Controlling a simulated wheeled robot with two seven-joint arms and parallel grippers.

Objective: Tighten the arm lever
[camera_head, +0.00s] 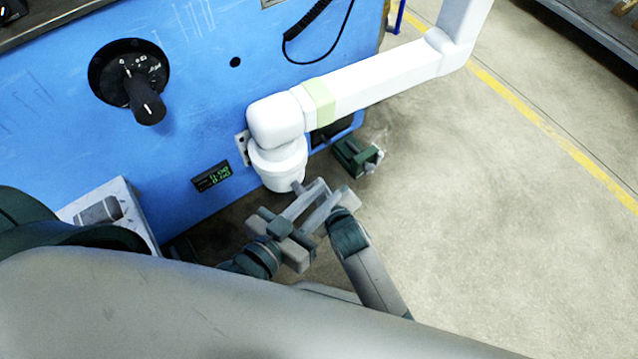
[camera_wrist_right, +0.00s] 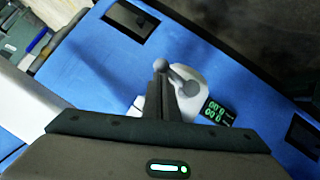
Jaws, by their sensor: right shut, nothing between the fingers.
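The arm lever (camera_wrist_right: 180,75) is a short grey handle with a rounded end, on the white round base joint (camera_wrist_right: 205,84) of the machine's arm. In the head view a small grey piece, which looks like the lever (camera_head: 297,187), sticks out below the white joint (camera_head: 277,165). My right gripper (camera_wrist_right: 162,85) is shut and empty, its fingers close beside the lever in the wrist view. I cannot tell whether they touch it. The right gripper also shows in the head view (camera_head: 305,208), just below the joint. My left gripper is not in view.
The blue machine panel (camera_head: 200,60) carries a black rotary knob (camera_head: 145,100) and a green digital display (camera_head: 212,176). The white arm (camera_head: 375,85) reaches up to the right. A dark green block (camera_head: 355,157) is right of the joint. Open concrete floor lies to the right.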

